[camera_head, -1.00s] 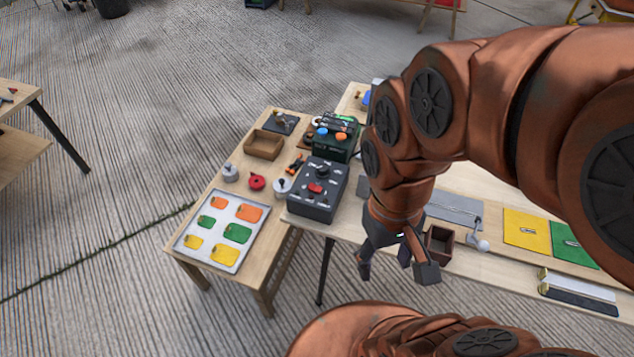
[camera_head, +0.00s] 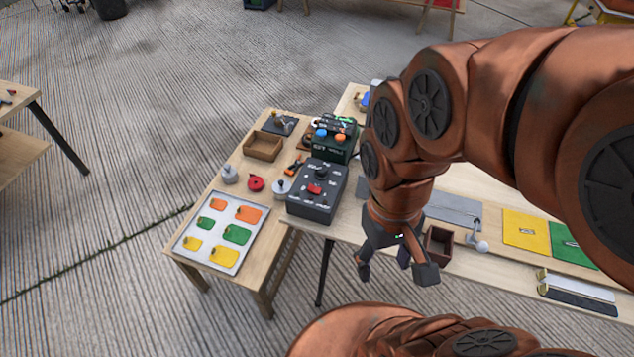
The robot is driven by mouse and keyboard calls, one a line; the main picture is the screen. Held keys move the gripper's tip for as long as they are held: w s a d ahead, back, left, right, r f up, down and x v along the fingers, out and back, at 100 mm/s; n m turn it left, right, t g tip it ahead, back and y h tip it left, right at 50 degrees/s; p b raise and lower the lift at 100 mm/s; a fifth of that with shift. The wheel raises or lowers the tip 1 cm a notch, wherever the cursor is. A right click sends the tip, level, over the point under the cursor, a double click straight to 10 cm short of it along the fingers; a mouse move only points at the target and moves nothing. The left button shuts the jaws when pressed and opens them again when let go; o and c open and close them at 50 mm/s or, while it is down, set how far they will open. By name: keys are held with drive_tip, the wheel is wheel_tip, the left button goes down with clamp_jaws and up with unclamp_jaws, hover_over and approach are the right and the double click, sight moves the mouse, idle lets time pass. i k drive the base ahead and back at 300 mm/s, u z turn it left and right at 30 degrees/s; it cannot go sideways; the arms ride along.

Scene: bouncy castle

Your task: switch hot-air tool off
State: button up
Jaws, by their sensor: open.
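A dark grey control box (camera_head: 316,191) with a red rocker switch (camera_head: 314,190) and a black knob (camera_head: 321,172) stands on the wooden tables, left of my arm. Its labels are too small to read, and I cannot tell whether it is the hot-air tool's control. Behind it stands a dark green box (camera_head: 335,143) with a blue and an orange knob. No hot-air nozzle can be made out clearly. My gripper (camera_head: 397,275) is open and empty, pointing down near the table's front edge, to the right of and nearer than the grey box, apart from it.
A white tray (camera_head: 183,244) with coloured tags lies at the left. A wooden box (camera_head: 263,146), a red round item (camera_head: 256,183) and orange-handled pliers (camera_head: 294,166) lie behind it. A small brown box (camera_head: 438,243) stands close right of my gripper, with yellow (camera_head: 526,229) and green plates beyond.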

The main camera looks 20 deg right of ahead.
sight(311, 188)
drive_tip(key=u, duration=0.5)
drive_tip(key=k, duration=0.65)
drive_tip(key=u, duration=1.05)
drive_tip(key=k, duration=0.75)
drive_tip(key=u, duration=0.6)
drive_tip(key=i, duration=1.9)
drive_tip(key=z, duration=1.45)
drive_tip(key=i, duration=0.6)
drive_tip(key=z, duration=0.7)
